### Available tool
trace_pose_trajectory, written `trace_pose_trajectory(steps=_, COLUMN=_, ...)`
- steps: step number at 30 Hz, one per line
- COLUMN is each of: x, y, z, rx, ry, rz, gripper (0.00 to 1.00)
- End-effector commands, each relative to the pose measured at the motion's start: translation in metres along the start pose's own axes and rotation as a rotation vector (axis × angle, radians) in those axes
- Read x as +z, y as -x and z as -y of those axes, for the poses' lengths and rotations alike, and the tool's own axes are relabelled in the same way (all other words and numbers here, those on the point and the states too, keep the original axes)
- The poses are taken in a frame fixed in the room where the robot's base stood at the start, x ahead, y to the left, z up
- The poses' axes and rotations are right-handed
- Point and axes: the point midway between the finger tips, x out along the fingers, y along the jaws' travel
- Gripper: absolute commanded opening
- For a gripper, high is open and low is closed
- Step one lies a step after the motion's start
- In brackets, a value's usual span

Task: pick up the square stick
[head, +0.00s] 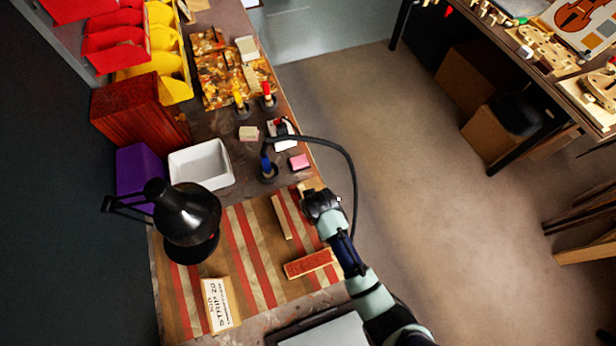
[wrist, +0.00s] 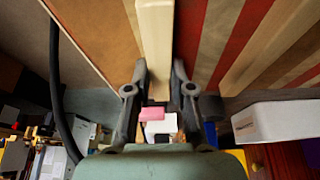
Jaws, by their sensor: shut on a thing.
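In the head view my gripper (head: 312,193) is at the right edge of the striped mat. A short bit of pale wood (head: 308,185) shows beside it there; most of the held stick is hidden by my gripper.
Another thin pale strip (head: 281,216) lies on the striped mat (head: 245,270), left of my gripper. A red block (head: 308,263), a labelled box (head: 220,305) and a black lamp (head: 188,215) stand around it. A white tray (head: 201,166) and a pink block (head: 299,161) lie farther back.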

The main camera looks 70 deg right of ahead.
Motion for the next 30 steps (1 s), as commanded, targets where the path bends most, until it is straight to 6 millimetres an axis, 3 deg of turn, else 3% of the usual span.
trace_pose_trajectory(steps=7, x=-0.001, y=0.003, z=0.000, rx=0.000, ry=0.000, rz=0.000, gripper=0.00)
trace_pose_trajectory(steps=11, x=-0.007, y=0.015, z=0.000, rx=0.000, ry=0.000, rz=-0.003, gripper=0.00)
trace_pose_trajectory(steps=14, x=-0.015, y=0.034, z=0.000, rx=0.000, ry=0.000, rz=-0.004, gripper=0.00)
trace_pose_trajectory(steps=24, x=-0.059, y=0.138, z=0.000, rx=-0.001, ry=-0.001, rz=-0.006, gripper=0.00)
trace_pose_trajectory(steps=30, x=-0.074, y=0.175, z=0.000, rx=0.000, ry=0.000, rz=-0.003, gripper=0.00)
